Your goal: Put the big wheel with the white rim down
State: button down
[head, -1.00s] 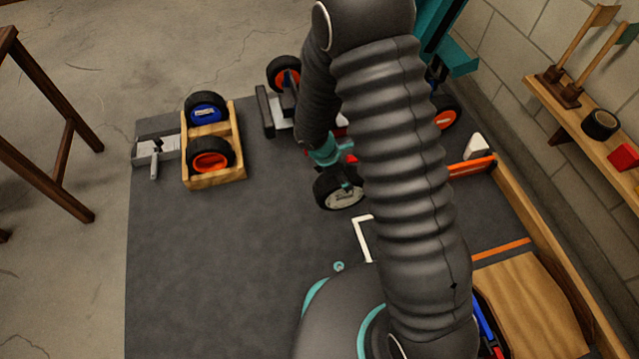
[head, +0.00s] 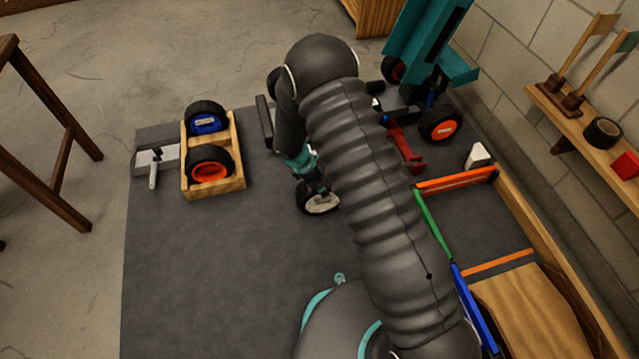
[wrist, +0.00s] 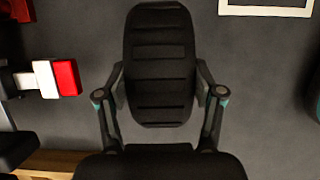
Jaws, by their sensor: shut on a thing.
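The big wheel with the white rim (head: 322,204) is held by my gripper (head: 308,188) over the dark mat, left of my arm in the head view. The pale rim faces the camera there, and my wrist and fingers cover part of the tyre. In the wrist view the black tread of the wheel (wrist: 160,68) stands between the two fingers of my gripper (wrist: 160,90), which press on its sides. I cannot tell whether the wheel touches the mat.
A wooden crate (head: 242,165) holds wheels with blue and orange rims. A red stand (head: 405,150) and a teal car (head: 425,50) are behind my arm. A white outline (wrist: 265,9) lies on the mat. The left part of the mat (head: 190,265) is clear.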

jog(key=shift+f, duration=0.25)
jog(key=shift+f, duration=0.15)
jog(key=shift+c, duration=0.8)
grip_release()
